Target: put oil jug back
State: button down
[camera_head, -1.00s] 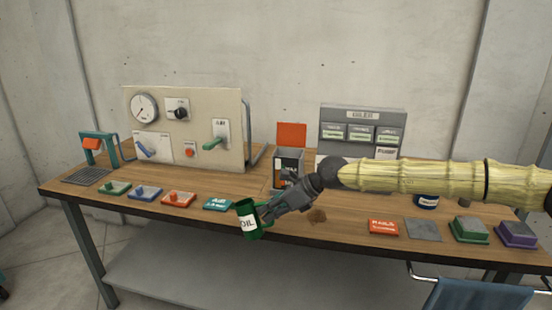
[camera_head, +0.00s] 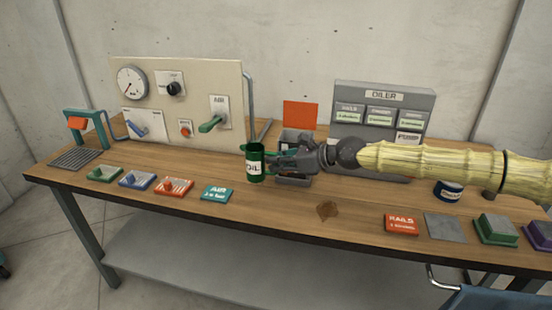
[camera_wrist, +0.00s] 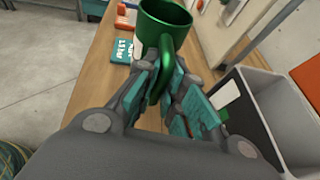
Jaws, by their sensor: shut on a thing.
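The oil jug (camera_head: 255,163) is a green cylinder with a white "OIL" label. It is upright over the middle of the workbench, in front of the control panel's right edge. My gripper (camera_head: 270,161) is to its right and shut on its handle. The wrist view shows the green jug (camera_wrist: 182,28) with its open top, and its handle between the fingers of my gripper (camera_wrist: 162,85). I cannot tell whether the jug's base touches the bench. A grey open box (camera_head: 294,181) stands behind and right of my gripper, partly hidden by it.
A brown stain (camera_head: 327,209) marks the bench in front. The control panel (camera_head: 180,105) and the "OILER" unit (camera_head: 384,95) stand behind. A dark blue can (camera_head: 448,190) and a red "RAILS" block (camera_head: 402,222) are at right.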

jog(key=shift+d+f+b, duration=0.2)
jog(key=shift+f+b, duration=0.15)
jog(key=shift+f, duration=1.1)
jog(key=shift+d+f+b, duration=0.15)
jog(key=shift+f+b, duration=0.15)
jog(key=shift+f, duration=1.1)
jog(key=shift+f+b, duration=0.4)
jog(key=shift+f, duration=0.05)
jog(key=c, duration=1.4)
grip_release()
jog(key=shift+c, duration=0.2)
jog(key=shift+d, duration=0.15)
jog(key=v, duration=1.2)
